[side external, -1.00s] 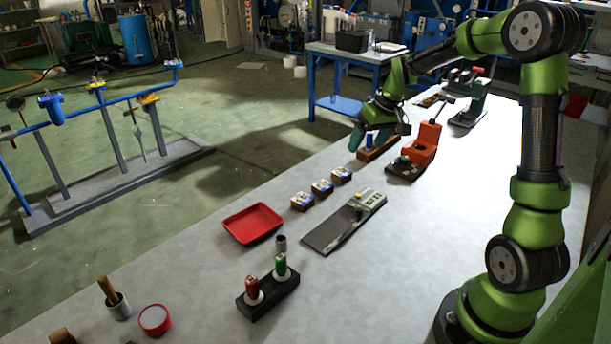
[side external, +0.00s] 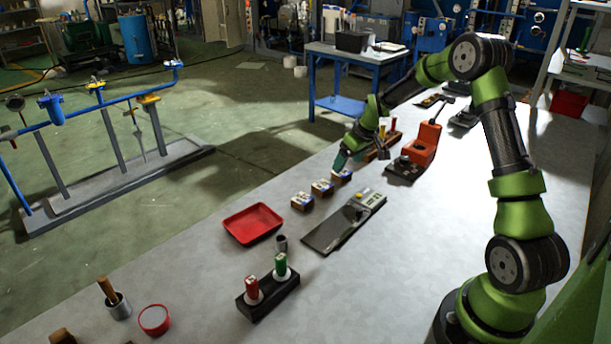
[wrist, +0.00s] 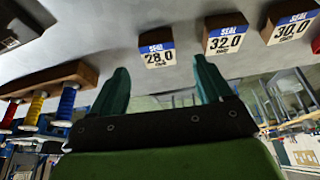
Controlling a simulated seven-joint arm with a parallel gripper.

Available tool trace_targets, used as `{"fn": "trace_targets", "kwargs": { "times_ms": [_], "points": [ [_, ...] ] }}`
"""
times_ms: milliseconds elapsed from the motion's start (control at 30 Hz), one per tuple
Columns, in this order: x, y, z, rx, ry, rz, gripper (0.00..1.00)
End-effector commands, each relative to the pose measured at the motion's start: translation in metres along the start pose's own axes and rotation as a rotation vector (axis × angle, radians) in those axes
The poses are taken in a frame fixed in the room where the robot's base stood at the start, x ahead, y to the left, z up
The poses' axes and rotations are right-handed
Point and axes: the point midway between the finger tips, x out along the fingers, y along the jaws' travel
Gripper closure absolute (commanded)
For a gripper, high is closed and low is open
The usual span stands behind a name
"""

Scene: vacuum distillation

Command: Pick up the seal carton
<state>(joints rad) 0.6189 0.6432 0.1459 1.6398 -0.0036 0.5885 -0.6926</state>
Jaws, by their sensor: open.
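Three small seal cartons stand in a row on the bench, brown with white and blue labels. In the wrist view they read 28.0 (wrist: 157,52), 32.0 (wrist: 226,40) and 30.0 (wrist: 290,24). In the side view the 28.0 carton (side external: 342,176) is at the far end, by my gripper, with the 32.0 carton (side external: 322,187) and 30.0 carton (side external: 302,201) nearer the camera. My gripper (wrist: 160,65) is open and empty. The 28.0 carton shows between its fingertips, apparently just beyond them; I cannot tell the exact gap.
A wooden rack with coloured pieces (wrist: 50,82) stands close to the gripper, left in the wrist view. In the side view, an orange device (side external: 425,143), a grey flat instrument (side external: 330,232) and a red tray (side external: 253,223) are around the cartons. Bench space between them is clear.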

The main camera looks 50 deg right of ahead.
Motion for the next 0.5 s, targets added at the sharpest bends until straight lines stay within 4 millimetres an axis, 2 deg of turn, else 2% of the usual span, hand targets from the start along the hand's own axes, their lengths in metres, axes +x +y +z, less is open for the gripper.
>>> {"fn": "trace_targets", "kwargs": {
  "times_ms": [300,500],
  "points": [
    [0.041,0.002,0.002,0.002,-0.003,-0.002,0.21],
    [0.053,0.002,0.002,0.002,-0.001,0.000,0.21]
  ]
}}
